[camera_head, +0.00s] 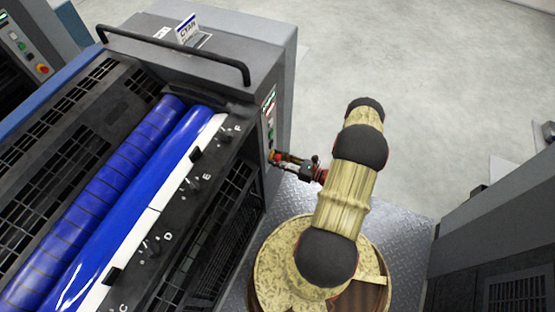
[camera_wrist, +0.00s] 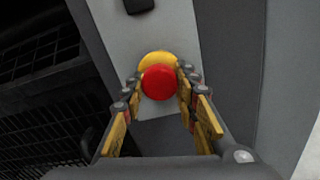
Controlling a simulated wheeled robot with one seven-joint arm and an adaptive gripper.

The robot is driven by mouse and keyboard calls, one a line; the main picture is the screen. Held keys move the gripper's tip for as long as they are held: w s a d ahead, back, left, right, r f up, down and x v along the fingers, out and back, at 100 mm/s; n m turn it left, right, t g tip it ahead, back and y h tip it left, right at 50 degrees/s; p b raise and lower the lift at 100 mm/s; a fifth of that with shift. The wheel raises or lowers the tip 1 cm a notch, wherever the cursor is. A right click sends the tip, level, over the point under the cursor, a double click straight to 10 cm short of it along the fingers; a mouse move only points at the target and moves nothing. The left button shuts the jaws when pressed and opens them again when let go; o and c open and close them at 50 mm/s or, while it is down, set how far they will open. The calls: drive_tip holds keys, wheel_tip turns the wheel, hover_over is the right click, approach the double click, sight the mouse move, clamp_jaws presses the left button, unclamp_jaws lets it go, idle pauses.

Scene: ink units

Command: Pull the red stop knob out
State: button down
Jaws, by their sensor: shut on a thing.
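The red stop knob (camera_wrist: 160,82) is a round mushroom head in front of a yellow collar (camera_wrist: 157,59) on the grey side panel of the ink unit. In the wrist view my gripper (camera_wrist: 160,84) has one finger on each side of the red knob, and the fingers are closed against its sides. In the head view my gripper (camera_head: 285,158) reaches left to the panel from my arm, and the yellow collar shows at its tip. The red head is mostly hidden there by the fingers. I cannot tell how far the knob stands out.
The ink unit (camera_head: 245,35) with its blue rollers (camera_head: 140,180) and black handrail (camera_head: 175,47) fills the left. A dark slatted grille is beside the gripper in the wrist view. Another machine (camera_head: 510,240) stands at the lower right. Grey floor (camera_head: 400,60) is clear at the back.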

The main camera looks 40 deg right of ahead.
idle(0.3)
drive_tip(key=shift+v, duration=0.95)
drive_tip(key=c, duration=1.3)
unclamp_jaws()
drive_tip(key=shift+c, duration=0.2)
drive_tip(key=v, duration=1.2)
